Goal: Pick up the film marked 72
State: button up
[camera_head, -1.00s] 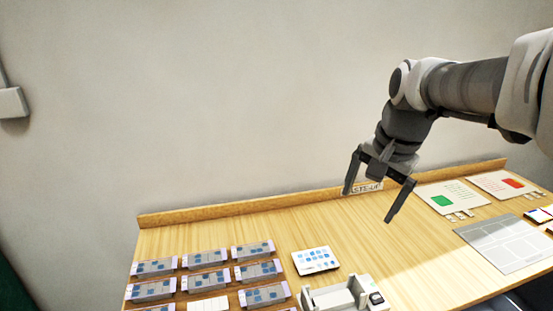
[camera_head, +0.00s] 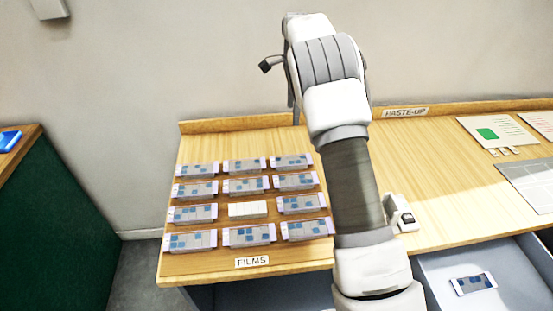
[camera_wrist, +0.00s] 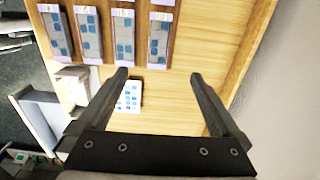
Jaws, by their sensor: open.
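Several films, clear slips with blue squares and pale lilac ends, lie in rows on a brown board (camera_head: 222,217) at the left of the table in the head view. One is the front left film (camera_head: 190,240); another is the back right film (camera_head: 291,162). The films' number marks are too small to read, so I cannot tell which is 72. In the wrist view, several films line the top, including one film (camera_wrist: 159,40) just beyond my gripper. My gripper (camera_wrist: 158,75) is open and empty above the table. In the head view my arm hides most of it.
A white card with blue squares (camera_wrist: 130,95) lies below the fingers in the wrist view. A white block (camera_head: 248,210) sits among the films. A lone film (camera_head: 473,284) lies in an open drawer at lower right. A raised ledge (camera_head: 450,106) edges the table's back.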

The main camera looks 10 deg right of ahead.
send_over(289, 160)
jog(key=f, duration=0.8)
jog(key=f+b, duration=0.1)
jog(key=f, duration=0.3)
jog(key=shift+w+d+f, duration=0.2)
jog(key=shift+w+f, duration=0.05)
jog(key=shift+f, duration=0.1)
jog(key=shift+s+a+f, duration=0.1)
jog(key=shift+f, duration=1.2)
jog(key=shift+s+f, duration=0.1)
jog(key=shift+f, duration=1.2)
jog(key=c, duration=1.4)
jog(key=shift+r, duration=0.2)
